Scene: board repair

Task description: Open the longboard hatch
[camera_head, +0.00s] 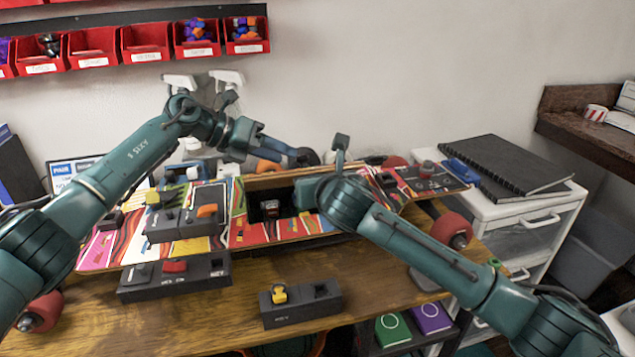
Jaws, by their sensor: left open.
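The longboard (115,243), with a colourful striped deck, lies across the wooden workbench. In its middle is a dark hatch opening (257,208) with a small component inside. A wood-edged panel (270,181), apparently the hatch lid, stands raised along the back of this opening. My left gripper (305,157) is open just above and behind the panel; I cannot tell whether it touches it. My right arm crosses in front of the board's right half and hides part of the opening. My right gripper (309,192) is near the opening's right side, mostly hidden by its own wrist.
Switch boxes (185,229) sit on the board's left part, another box (175,283) before it. A key box (300,309) stands at the bench's front. A black notebook (505,165) lies on the white drawer cabinet at right. Red bins (145,41) hang above.

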